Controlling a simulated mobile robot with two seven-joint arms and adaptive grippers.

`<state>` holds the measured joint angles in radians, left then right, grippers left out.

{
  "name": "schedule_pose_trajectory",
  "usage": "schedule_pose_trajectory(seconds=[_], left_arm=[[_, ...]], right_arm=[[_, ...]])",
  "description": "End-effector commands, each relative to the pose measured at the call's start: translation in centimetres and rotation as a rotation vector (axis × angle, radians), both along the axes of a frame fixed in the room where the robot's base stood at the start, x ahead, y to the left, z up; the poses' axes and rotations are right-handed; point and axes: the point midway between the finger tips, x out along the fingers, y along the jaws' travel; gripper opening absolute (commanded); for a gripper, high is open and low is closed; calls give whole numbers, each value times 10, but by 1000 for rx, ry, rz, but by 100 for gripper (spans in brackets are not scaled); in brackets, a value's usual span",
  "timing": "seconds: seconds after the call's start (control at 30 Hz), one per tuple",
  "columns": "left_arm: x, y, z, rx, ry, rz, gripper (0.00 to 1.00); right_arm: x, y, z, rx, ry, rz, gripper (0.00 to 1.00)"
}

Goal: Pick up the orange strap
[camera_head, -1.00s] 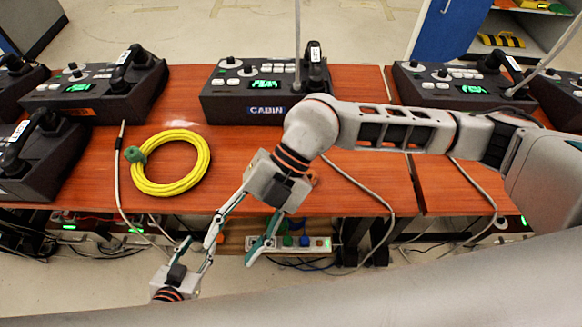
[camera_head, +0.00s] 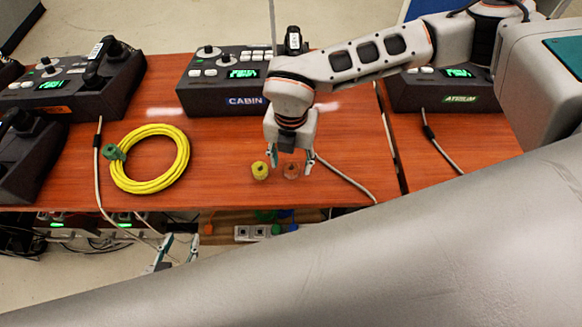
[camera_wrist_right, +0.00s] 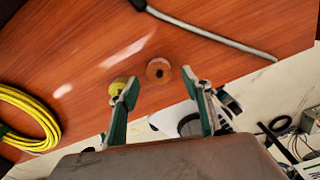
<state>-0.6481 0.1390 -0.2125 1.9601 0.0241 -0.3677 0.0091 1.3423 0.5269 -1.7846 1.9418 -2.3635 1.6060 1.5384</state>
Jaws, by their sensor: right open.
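The orange strap (camera_head: 291,171) looks like a small round roll lying on the wooden table near its front edge. It also shows in the right wrist view (camera_wrist_right: 159,70). My right gripper (camera_head: 292,161) points down at it, open and empty. In the right wrist view its fingertips (camera_wrist_right: 160,79) are spread, with the strap showing between and beyond them; contact cannot be told. A similar yellow roll (camera_head: 260,171) lies just left of the strap, close to one finger. My left gripper (camera_head: 181,238) is low, in front of the table edge, with its fingertips apart and nothing seen between them.
A yellow cable coil (camera_head: 150,184) with a green tie lies on the left of the table (camera_head: 225,150). The CABIN phone console (camera_head: 222,84) stands behind my right gripper. A grey cable (camera_head: 345,180) runs to the right of the strap. The ATRIUM console (camera_head: 440,92) stands further right.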

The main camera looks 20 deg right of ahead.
Motion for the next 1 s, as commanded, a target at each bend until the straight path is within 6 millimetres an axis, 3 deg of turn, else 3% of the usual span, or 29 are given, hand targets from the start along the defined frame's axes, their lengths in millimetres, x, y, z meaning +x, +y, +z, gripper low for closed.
schedule_pose_trajectory(seconds=[0.2,0.47,0.6,1.0], left_arm=[[0,0,4,0,-1,-1,40],[0,0,4,0,-1,-1,40],[0,0,4,0,-1,-1,40],[1,0,5,0,-3,0,40]], right_arm=[[-1,1,-26,0,2,1,48],[0,1,-29,1,0,1,48],[-1,1,-29,1,0,1,17],[-1,1,-27,1,0,1,18]])
